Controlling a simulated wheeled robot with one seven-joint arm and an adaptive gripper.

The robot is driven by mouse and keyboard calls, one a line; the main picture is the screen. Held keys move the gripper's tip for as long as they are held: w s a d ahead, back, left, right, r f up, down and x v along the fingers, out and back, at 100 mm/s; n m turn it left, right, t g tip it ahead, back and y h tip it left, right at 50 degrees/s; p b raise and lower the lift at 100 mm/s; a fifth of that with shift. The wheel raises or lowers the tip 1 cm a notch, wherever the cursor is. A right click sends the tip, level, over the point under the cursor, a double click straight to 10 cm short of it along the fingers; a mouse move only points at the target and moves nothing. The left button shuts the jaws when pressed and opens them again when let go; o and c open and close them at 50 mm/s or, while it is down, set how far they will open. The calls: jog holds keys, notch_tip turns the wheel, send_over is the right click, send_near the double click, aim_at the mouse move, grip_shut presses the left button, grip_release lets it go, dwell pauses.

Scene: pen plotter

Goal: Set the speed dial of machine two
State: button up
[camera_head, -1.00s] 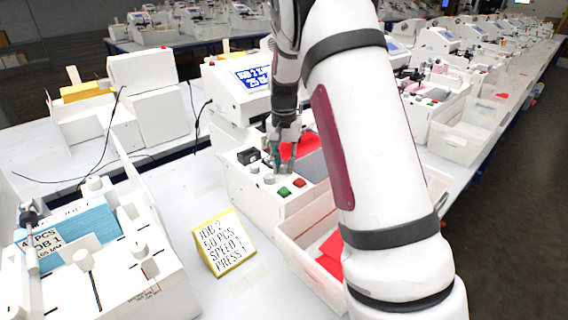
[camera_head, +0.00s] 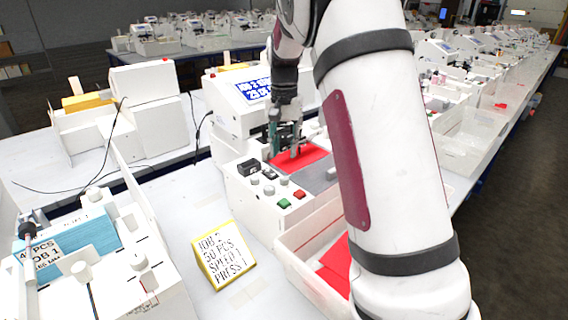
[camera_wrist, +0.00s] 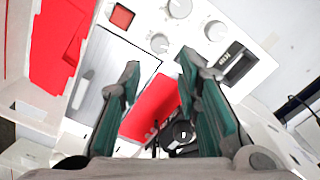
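Machine two (camera_head: 262,212) is a white box with a blue-lit screen (camera_head: 254,90), a red sheet (camera_head: 312,158), a green button (camera_head: 284,203) and a red button (camera_head: 299,194). Several grey round knobs (camera_head: 268,190) sit beside a black counter (camera_head: 248,167); three also show in the wrist view (camera_wrist: 215,30). I cannot tell which is the speed dial or read its setting. My gripper (camera_head: 284,156) is over the red sheet, behind the knobs and apart from them. In the wrist view my gripper (camera_wrist: 160,64) is open, with nothing between its fingertips.
A yellow-edged card (camera_head: 224,255) reading JOB 2, SPEED and PRESS 1 stands in front; its speed figure is unclear. A clear bin (camera_head: 300,262) with red sheets is at the right front. Another machine (camera_head: 150,270) with blue sheets stands left.

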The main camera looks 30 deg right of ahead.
jog(key=shift+r, duration=1.6)
